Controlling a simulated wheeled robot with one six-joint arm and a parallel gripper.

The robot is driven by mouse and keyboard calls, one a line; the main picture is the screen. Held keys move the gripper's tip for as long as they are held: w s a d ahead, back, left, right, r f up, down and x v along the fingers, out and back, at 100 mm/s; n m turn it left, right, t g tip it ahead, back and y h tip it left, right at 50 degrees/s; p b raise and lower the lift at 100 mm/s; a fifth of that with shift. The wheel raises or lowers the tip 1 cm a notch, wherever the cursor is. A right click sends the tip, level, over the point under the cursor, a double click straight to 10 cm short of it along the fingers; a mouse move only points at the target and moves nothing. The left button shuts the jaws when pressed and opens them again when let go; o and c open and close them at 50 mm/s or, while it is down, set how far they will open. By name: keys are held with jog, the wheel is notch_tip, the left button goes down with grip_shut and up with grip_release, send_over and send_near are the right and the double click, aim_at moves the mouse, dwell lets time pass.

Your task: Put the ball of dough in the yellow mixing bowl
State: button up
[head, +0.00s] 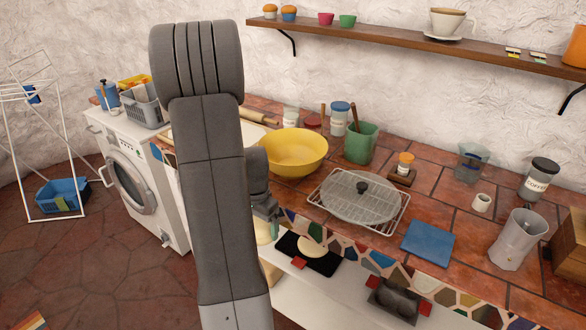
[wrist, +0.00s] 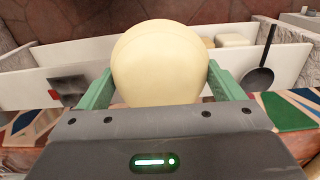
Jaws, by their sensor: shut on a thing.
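The ball of dough (wrist: 160,62) is pale cream and round, filling the middle of the wrist view. My gripper (wrist: 160,88) is shut on it, one green finger on each side. In the head view my gripper (head: 270,213) is at the counter's front edge, partly hidden by my own arm. A bit of the dough (head: 264,234) shows beneath it there. The yellow mixing bowl (head: 293,154) stands on the tiled counter, behind and slightly right of my gripper. It is wide, and its visible inside looks empty. The bowl is not in the wrist view.
A blue board (head: 427,243) lies near the front edge. Canisters and a rolling pin (head: 258,115) are behind. A wall shelf (head: 420,45) runs above.

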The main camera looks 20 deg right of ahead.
jog(key=s+d+r+m, duration=0.5)
jog(key=d+r+m, duration=0.2)
jog(key=r+m, duration=0.1)
jog(key=s+d+r+m, duration=0.4)
jog(key=d+r+m, duration=0.4)
jog(key=m, duration=0.3)
jog(key=shift+s+r, duration=0.3)
jog(key=shift+s, duration=0.05)
jog(key=shift+d, duration=0.1)
